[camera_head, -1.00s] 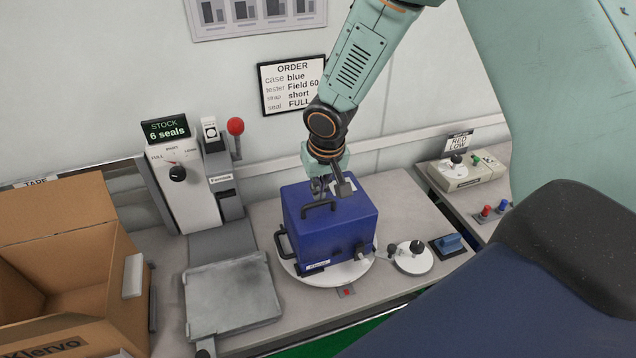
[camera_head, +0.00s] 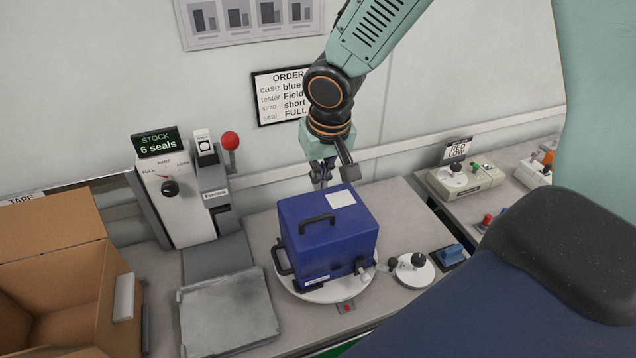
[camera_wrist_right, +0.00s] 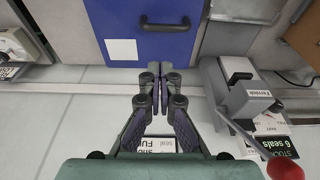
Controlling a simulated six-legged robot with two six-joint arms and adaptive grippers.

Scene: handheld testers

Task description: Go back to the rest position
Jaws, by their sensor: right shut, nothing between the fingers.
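My right gripper (camera_head: 322,174) is shut and empty, above and behind the blue case in the head view. In the right wrist view its fingers (camera_wrist_right: 156,72) are together with nothing between them. The blue case (camera_head: 330,240) stands upright on a round white turntable (camera_head: 330,293). It has a black handle and a white label on top, and another black handle on its left side. The case also shows in the right wrist view (camera_wrist_right: 185,45), apart from the fingers. My left gripper is not in view.
An open cardboard box (camera_head: 60,270) stands at the left. A sealing machine (camera_head: 180,195) with a red-knobbed lever (camera_head: 229,141) stands behind a grey plate (camera_head: 228,315). A small tester (camera_head: 465,178) sits at the right. The order sign (camera_head: 284,95) hangs on the wall behind my right arm.

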